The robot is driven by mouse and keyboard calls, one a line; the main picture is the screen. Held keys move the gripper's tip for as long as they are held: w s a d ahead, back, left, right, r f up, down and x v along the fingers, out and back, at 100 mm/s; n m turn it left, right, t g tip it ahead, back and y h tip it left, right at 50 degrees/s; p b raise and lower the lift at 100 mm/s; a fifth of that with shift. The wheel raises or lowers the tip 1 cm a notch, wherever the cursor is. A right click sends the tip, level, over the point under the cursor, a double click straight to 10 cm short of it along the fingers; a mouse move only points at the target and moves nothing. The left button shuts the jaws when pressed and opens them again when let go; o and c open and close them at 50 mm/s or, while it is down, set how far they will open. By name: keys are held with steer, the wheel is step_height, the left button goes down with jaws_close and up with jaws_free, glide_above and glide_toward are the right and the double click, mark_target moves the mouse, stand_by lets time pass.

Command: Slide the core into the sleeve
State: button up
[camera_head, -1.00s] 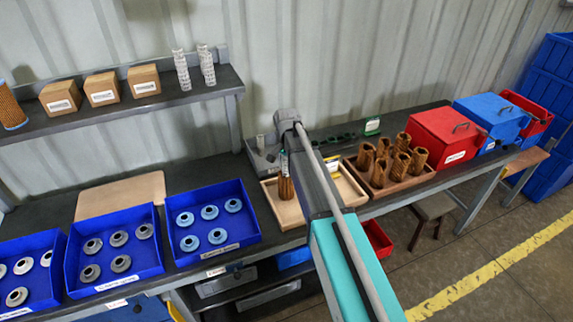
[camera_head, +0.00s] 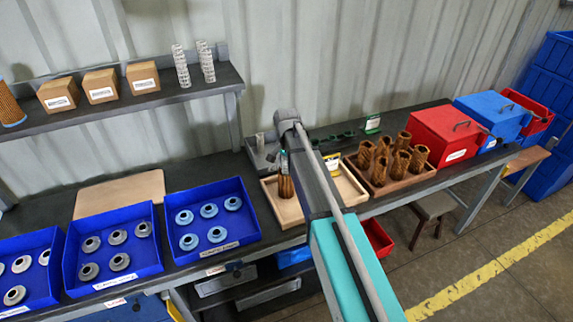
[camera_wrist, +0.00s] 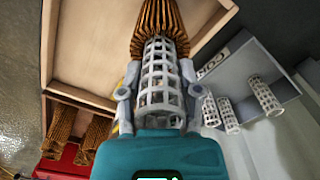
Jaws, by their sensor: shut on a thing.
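My gripper (camera_wrist: 158,92) is shut on a white perforated core (camera_wrist: 160,72), one finger on each side of it. The core is in line with a brown pleated sleeve (camera_wrist: 160,22), and its far end meets the sleeve's near end. The overlap hides how far inside it reaches. In the head view the sleeve (camera_head: 286,188) stands upright in a pale wooden tray (camera_head: 284,212), below my gripper. My arm hides much of the gripper and core there.
Other white cores (camera_wrist: 264,96) stand in a grey holder beside the tray. Several pleated sleeves stand in a wooden tray (camera_head: 389,189) to the right. Blue bins with end caps (camera_head: 211,217) lie left. A red box (camera_head: 442,135) is farther right.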

steer(key=shift+f+b, duration=0.85)
steer(key=shift+f, duration=0.1)
stand_by(0.7)
steer(key=o, duration=0.9)
steer(key=shift+o, duration=0.2)
steer(key=shift+r, duration=0.15)
step_height(320, 180, up, 8)
steer(key=p, duration=0.8)
steer(key=s+d+f+b, duration=0.2)
steer(key=s+d+f, duration=0.1)
steer(key=s+d, duration=0.6)
steer(key=shift+s+d+b, duration=0.25)
steer(key=shift+s+b, duration=0.15)
steer(key=shift+s, duration=0.2)
stand_by(0.6)
steer(key=s+d+n, duration=0.1)
steer(key=s+n, duration=0.6)
steer(key=s, duration=0.8)
